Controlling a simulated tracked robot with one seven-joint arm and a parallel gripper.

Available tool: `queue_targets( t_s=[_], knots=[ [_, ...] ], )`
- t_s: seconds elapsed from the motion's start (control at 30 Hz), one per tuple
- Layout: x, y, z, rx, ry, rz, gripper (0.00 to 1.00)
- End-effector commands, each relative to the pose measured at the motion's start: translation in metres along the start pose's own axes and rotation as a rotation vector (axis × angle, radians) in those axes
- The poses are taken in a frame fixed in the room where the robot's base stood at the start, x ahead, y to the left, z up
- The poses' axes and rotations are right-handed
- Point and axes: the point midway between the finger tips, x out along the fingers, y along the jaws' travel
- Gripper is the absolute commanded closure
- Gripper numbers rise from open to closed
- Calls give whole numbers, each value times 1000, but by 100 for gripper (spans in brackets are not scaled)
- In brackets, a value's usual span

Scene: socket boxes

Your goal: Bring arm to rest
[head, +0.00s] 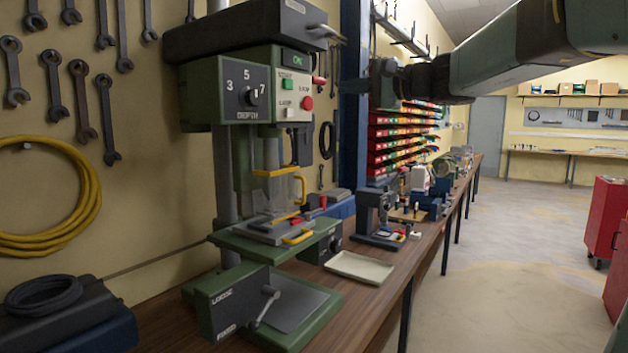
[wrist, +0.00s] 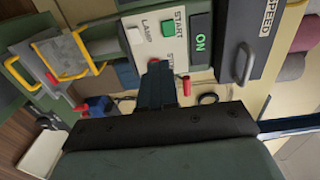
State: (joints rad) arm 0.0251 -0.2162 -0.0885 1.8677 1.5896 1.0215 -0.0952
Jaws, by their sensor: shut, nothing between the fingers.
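My arm (head: 500,60) reaches in from the upper right of the head view. My gripper (head: 374,84) is at its left end, held up in the air to the right of the drill press (head: 245,85). In the wrist view my gripper (wrist: 156,80) is shut with its fingers together and nothing between them. The fingertips point toward the press's control panel (wrist: 165,30) and partly cover a red button. Whether they touch it is hard to tell there; in the head view a gap shows between gripper and panel.
The wooden bench (head: 385,290) runs along the wall below, with a pale tray (head: 360,267) and small machines on it. A blue post (head: 352,110) stands close behind my gripper. Red cabinets (head: 606,215) stand at right. The floor between is open.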

Motion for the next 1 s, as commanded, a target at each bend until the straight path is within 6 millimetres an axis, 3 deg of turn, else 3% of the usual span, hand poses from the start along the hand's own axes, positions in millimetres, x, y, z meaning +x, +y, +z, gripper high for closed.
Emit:
queue_targets(
  t_s=[0.17,0.37,0.7,0.9,1.0],
  knots=[
    [-14,35,28,-65,-14,132,100],
    [-51,112,74,-213,-41,410,100],
    [-145,236,128,-510,-86,878,100],
    [-206,292,143,-696,-111,1125,100],
    [-228,309,146,-771,-121,1214,100]
  ],
)
